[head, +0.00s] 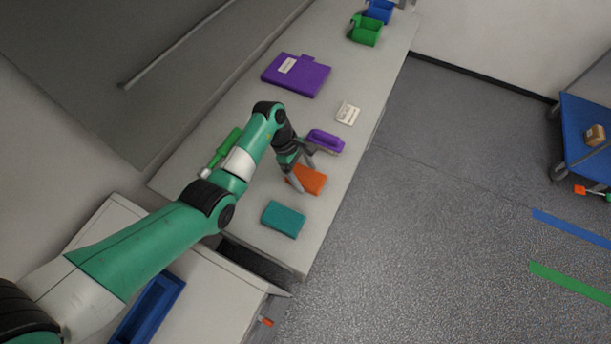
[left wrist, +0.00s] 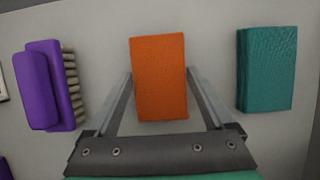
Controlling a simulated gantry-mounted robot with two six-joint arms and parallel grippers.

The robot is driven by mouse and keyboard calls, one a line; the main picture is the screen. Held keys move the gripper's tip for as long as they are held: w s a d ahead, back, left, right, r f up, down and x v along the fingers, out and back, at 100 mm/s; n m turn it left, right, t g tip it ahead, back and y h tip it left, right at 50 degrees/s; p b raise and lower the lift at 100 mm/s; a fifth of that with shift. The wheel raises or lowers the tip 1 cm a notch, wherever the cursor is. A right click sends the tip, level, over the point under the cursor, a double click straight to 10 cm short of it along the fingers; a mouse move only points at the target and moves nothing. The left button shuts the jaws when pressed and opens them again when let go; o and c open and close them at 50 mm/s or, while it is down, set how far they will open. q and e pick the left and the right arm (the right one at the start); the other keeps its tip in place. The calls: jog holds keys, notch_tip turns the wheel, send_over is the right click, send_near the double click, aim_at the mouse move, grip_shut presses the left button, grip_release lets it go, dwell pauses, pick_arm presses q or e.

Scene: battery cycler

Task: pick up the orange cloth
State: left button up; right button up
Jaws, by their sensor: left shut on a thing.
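The orange cloth (head: 312,179) is a folded block lying on the grey bench, between a teal cloth (head: 283,219) and a purple brush (head: 325,140). My left gripper (head: 304,174) is down at the orange cloth, one finger on each side. In the left wrist view the orange cloth (left wrist: 159,75) stands upright in the picture between the two fingers, which are shut on its long sides. The teal cloth (left wrist: 267,68) is to its right and the purple brush (left wrist: 48,85) with pale bristles to its left. My right gripper does not show.
A purple clipboard-like panel (head: 296,75) and a white labelled card (head: 348,113) lie farther along the bench. Green (head: 366,32) and blue bins stand at its far end. A green tool (head: 224,150) lies left of my arm. A blue cart (head: 577,145) stands at right.

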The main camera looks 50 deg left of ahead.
aim_at(304, 175)
pick_arm(q)
notch_tip(304, 175, up, 10)
jog(key=p, duration=0.3)
